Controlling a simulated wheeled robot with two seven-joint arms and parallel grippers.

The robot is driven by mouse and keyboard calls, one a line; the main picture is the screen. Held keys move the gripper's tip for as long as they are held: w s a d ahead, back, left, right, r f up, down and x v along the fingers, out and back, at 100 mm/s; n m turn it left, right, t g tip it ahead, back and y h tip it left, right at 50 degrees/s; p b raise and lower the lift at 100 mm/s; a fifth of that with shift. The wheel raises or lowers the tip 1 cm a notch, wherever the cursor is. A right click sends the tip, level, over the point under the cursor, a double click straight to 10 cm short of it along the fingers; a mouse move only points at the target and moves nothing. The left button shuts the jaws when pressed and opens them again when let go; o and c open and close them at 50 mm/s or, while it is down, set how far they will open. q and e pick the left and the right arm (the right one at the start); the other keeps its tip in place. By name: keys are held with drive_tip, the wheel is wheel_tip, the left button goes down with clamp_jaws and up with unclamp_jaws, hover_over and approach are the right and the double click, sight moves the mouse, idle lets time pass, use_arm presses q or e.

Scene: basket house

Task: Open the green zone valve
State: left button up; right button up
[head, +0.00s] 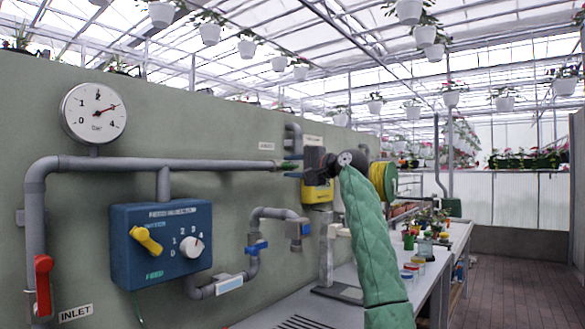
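A small green handle (288,166), which I take to be the green zone valve, shows at the right end of the long grey pipe, beside the wall. A yellow unit (318,191) sits just below the gripper, partly covered.
A blue control box (161,244) with a yellow lever and white dial hangs on the wall. A red inlet lever (43,286), a blue valve handle (256,247) and a pressure gauge (93,113) are nearby. A bench (422,270) runs below; the floor at right is clear.

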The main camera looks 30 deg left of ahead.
drive_tip(key=shift+s+f, duration=0.1)
drive_tip(key=shift+s, duration=0.05)
use_arm(q)
drive_tip(key=shift+d, duration=0.1)
